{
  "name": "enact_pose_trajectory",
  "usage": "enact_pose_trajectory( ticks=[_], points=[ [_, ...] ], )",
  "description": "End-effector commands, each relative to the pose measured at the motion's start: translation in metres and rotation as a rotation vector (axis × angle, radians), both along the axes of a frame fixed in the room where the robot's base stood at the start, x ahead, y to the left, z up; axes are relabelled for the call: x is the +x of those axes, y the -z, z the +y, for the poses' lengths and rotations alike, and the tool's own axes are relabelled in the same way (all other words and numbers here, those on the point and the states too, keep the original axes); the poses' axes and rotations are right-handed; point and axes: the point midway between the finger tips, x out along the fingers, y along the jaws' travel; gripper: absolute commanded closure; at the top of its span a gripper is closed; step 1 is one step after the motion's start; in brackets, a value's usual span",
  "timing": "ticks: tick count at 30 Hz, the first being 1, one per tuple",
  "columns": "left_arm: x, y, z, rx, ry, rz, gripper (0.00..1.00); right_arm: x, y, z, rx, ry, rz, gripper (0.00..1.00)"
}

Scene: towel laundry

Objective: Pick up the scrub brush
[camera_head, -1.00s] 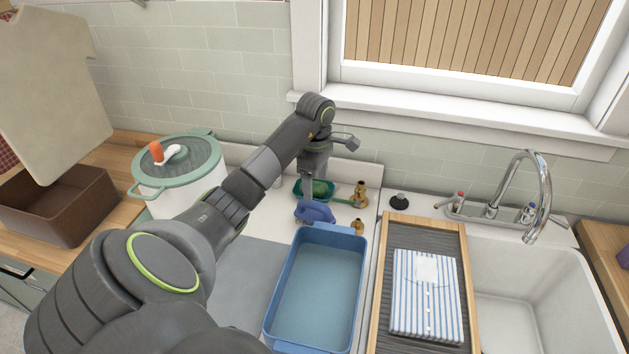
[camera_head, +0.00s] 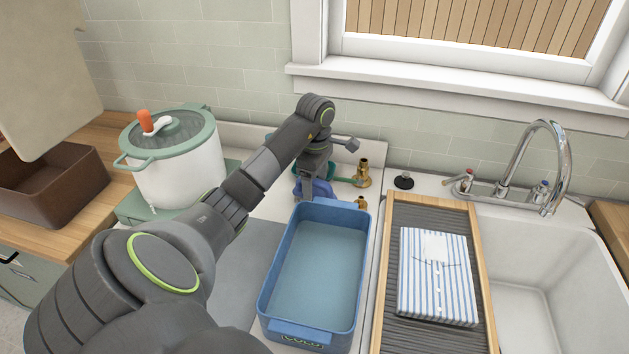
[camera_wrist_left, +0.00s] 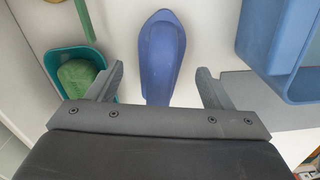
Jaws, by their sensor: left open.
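A smooth blue, elongated object, apparently the scrub brush (camera_wrist_left: 162,55), lies on the white counter in the left wrist view. In the head view the brush (camera_head: 325,189) is partly covered by my left gripper (camera_head: 309,190), just behind the blue basin. My left gripper (camera_wrist_left: 160,75) is open, with one finger on each side of the brush's near end. I see clear gaps between brush and fingers. The brush's bristles are hidden. My right gripper is out of view.
The blue basin (camera_head: 266,305) stands close to the brush. A teal dish (camera_wrist_left: 50,62) with a green sponge (camera_wrist_left: 78,77) sits on the other side. Brass fittings (camera_head: 363,172) stand to the right. A white pot (camera_head: 180,175) is at the left, a drying rack (camera_head: 390,270) at the right.

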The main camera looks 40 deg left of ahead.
Motion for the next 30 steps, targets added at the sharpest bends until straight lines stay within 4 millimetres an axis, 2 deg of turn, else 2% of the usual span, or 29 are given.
enact_pose_trajectory(
  ticks=[1, 4, 14, 25, 30],
  points=[
    [0.000, 0.012, 0.000, 0.000, 0.000, 0.000, 0.26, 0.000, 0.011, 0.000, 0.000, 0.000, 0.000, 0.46],
    [-0.001, 0.023, 0.000, 0.000, 0.000, 0.001, 0.26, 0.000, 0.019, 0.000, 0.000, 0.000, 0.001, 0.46],
    [0.000, 0.025, 0.000, 0.000, 0.000, 0.000, 0.28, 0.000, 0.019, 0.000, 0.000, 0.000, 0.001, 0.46],
    [0.000, 0.025, 0.000, 0.000, 0.000, 0.000, 0.76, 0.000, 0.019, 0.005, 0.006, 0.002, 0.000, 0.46],
    [0.000, 0.025, 0.000, 0.000, 0.000, -0.001, 0.78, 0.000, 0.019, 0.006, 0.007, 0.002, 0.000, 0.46]
  ],
)
